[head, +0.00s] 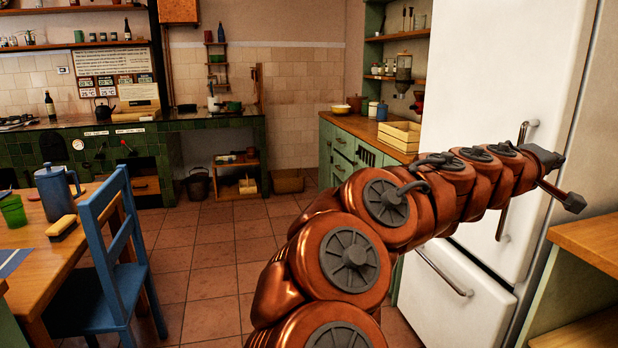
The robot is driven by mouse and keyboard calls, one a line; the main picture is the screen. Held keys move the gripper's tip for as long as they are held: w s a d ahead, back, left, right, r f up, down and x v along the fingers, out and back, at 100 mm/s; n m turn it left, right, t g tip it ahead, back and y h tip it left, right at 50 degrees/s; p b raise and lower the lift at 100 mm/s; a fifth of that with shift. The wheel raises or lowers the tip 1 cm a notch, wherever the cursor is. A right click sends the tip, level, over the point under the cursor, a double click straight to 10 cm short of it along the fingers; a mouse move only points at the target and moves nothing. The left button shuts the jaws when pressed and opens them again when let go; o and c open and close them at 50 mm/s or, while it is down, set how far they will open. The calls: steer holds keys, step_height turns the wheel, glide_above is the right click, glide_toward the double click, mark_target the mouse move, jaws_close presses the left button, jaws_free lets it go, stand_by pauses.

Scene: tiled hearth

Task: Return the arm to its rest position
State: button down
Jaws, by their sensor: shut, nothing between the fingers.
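My copper-coloured arm reaches from the bottom centre up and to the right, across the front of the white fridge (490,75). My gripper (571,201) is the dark part at the far right end of the arm. It is shut and holds nothing. It shows small and from the side, in front of the fridge's right edge and above the wooden counter at the right. I cannot tell whether the arm touches the fridge.
A blue chair (108,260) stands at the wooden table (95,200) on the left. A wooden counter (590,238) is close on the right. A green cabinet (345,150) stands behind the arm. The tiled floor (210,260) between chair and arm is clear.

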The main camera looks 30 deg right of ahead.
steer(key=w+a+f+y, duration=0.2)
steer(key=a+f+y, duration=0.2)
steer(key=a+f, duration=0.5)
steer(key=w+a+f+m+t+y, duration=0.1)
steer(key=a+f+y, duration=0.2)
steer(key=a+f, duration=0.65)
steer(key=w+a+f+y, duration=0.2)
steer(key=a+f+y, duration=0.2)
steer(key=a+f, duration=0.45)
steer(key=s+a+f+n+g+y, duration=0.1)
steer(key=s+a+f+y, duration=0.15)
steer(key=a, duration=0.55)
steer(key=s+a+f+n+y, duration=0.1)
steer(key=a+f+y, duration=0.1)
steer(key=a+f, duration=0.35)
steer(key=s+a+n+g+y, duration=0.25)
steer(key=s+a, duration=0.35)
steer(key=a, duration=0.6)
step_height(320, 180, up, 26)
steer(key=s+t+p, duration=0.1)
steer(key=p, duration=2.3)
steer(key=shift+d+f, duration=0.25)
steer(key=shift+s, duration=0.1)
